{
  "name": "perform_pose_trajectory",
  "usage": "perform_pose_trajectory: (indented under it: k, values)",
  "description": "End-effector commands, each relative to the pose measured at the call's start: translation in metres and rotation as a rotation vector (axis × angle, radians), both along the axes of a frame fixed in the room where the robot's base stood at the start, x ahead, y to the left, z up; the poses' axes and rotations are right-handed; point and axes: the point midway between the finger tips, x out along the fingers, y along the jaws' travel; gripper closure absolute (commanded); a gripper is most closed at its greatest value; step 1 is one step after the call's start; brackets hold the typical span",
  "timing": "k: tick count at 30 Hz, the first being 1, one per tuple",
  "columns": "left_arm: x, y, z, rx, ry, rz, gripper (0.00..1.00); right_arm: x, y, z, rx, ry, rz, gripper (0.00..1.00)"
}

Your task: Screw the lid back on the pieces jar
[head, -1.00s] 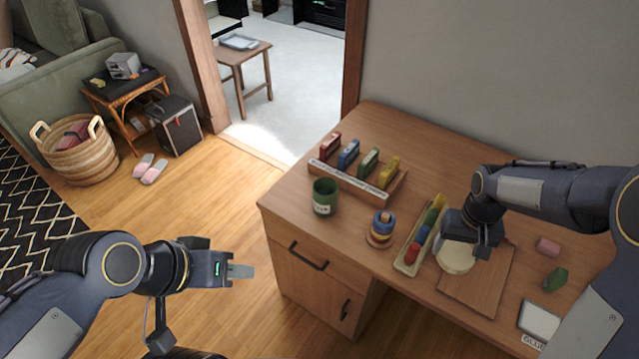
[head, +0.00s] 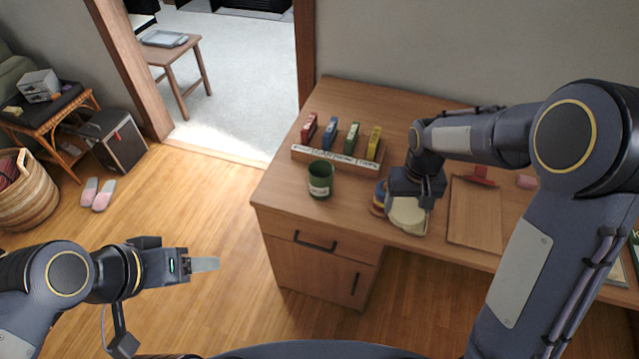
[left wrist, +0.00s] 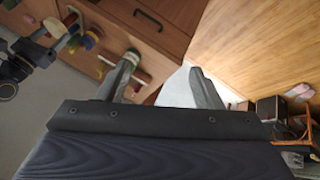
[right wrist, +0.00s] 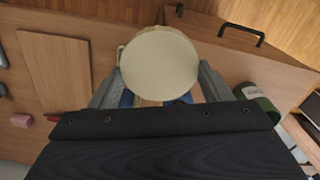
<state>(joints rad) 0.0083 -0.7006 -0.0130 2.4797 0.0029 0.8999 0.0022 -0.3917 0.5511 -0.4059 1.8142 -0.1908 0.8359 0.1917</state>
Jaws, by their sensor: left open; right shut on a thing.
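The pieces jar appears to be the dark green, open-topped cylinder with a white label (head: 320,179), standing upright on the desk near its left front edge. Its side also shows in the right wrist view (right wrist: 258,100) at the right. A round cream lid (head: 408,216) is held in my right gripper (head: 426,198), which is shut on it. In the right wrist view the lid (right wrist: 160,62) sits between the fingers, over the desk, apart from the jar. My left gripper (head: 205,264) is open and empty, out over the floor left of the desk.
A wooden rack with several coloured boxes (head: 336,158) stands behind the jar. A stacking toy (head: 378,198) is between jar and lid, partly hidden. A wooden board (head: 474,222), a red piece (head: 480,176) and a pink block (head: 526,181) lie to the right.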

Motion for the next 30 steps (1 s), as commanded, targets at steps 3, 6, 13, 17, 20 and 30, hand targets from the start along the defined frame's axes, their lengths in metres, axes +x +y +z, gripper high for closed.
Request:
perform_pose_trajectory:
  k: [3, 6, 13, 17, 20, 30]
  values:
    - [0.015, 0.002, -0.007, 0.071, 0.039, -0.113, 0.24, 0.016, 0.011, 0.002, 0.0, -0.001, -0.062, 0.5]
    - [0.037, 0.003, -0.017, 0.175, 0.08, -0.256, 0.12, 0.034, 0.026, 0.005, 0.001, -0.002, -0.147, 0.5]
    - [0.1, -0.007, -0.051, 0.49, 0.15, -0.642, 0.12, 0.074, 0.067, 0.012, 0.002, 0.0, -0.384, 0.5]
    - [0.138, -0.024, -0.074, 0.697, 0.175, -0.872, 0.12, 0.094, 0.091, 0.016, 0.003, 0.0, -0.531, 0.5]
    - [0.165, -0.041, -0.093, 0.871, 0.188, -1.053, 0.12, 0.107, 0.109, 0.019, 0.003, 0.001, -0.648, 0.5]
    - [0.246, -0.137, -0.155, 1.568, 0.176, -1.68, 0.12, 0.143, 0.163, 0.028, 0.004, 0.002, -1.091, 0.5]
